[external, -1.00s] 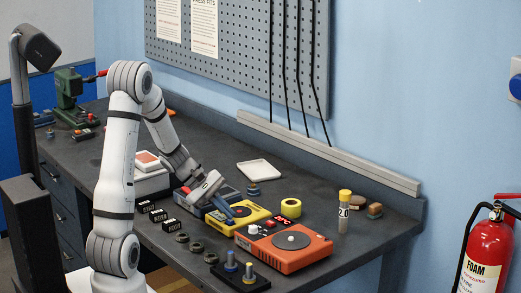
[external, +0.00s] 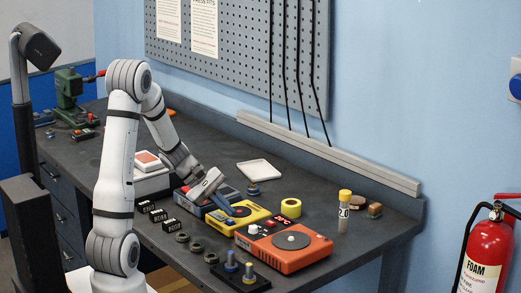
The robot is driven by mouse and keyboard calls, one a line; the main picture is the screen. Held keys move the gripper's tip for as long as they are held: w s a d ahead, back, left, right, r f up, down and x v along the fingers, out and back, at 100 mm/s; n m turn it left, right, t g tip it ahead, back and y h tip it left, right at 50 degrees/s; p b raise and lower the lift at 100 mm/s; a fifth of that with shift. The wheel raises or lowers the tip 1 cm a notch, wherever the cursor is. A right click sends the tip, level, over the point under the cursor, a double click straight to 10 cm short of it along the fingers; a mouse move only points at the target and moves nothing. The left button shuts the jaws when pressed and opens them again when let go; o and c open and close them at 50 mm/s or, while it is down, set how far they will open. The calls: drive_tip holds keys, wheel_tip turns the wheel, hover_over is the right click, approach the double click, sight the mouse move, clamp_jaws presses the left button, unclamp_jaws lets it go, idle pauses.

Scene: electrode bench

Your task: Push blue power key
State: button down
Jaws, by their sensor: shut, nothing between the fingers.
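My gripper (external: 228,208) is shut and empty, its fingers pointing down and right at the yellow instrument (external: 256,216) on the bench. The fingertips are at or just above the instrument's top, near its left part; I cannot tell whether they touch it. A dark blue patch (external: 241,211) shows on top of the instrument right beside the fingertips. It is too small to tell whether this is the power key, and the fingers hide part of the instrument's face.
An orange hotplate-like unit (external: 290,256) stands just right of the yellow instrument. A yellow tape roll (external: 291,208) and a yellow-capped vial (external: 344,210) stand behind. Small black labelled blocks (external: 158,215), dark rings (external: 196,249) and a black bolt holder (external: 240,280) lie in front.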

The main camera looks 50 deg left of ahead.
sight(226, 220)
drive_tip(key=shift+r, duration=0.15)
wheel_tip(226, 220, up, 6)
drive_tip(key=p, duration=0.4)
idle(0.3)
idle(0.4)
drive_tip(key=s+d+r+m+g+y, duration=0.1)
drive_tip(key=s+d+r+m+y, duration=0.2)
drive_tip(key=s+m, duration=0.5)
drive_tip(key=s+d+r+m+g+y, duration=0.1)
drive_tip(key=s+d+r+m+y, duration=0.3)
drive_tip(key=s+d+r+m, duration=0.2)
drive_tip(key=s+d+m, duration=0.1)
drive_tip(key=s+m, duration=0.1)
drive_tip(key=s, duration=0.1)
drive_tip(key=shift+s+d, duration=0.3)
drive_tip(key=shift+d, duration=0.05)
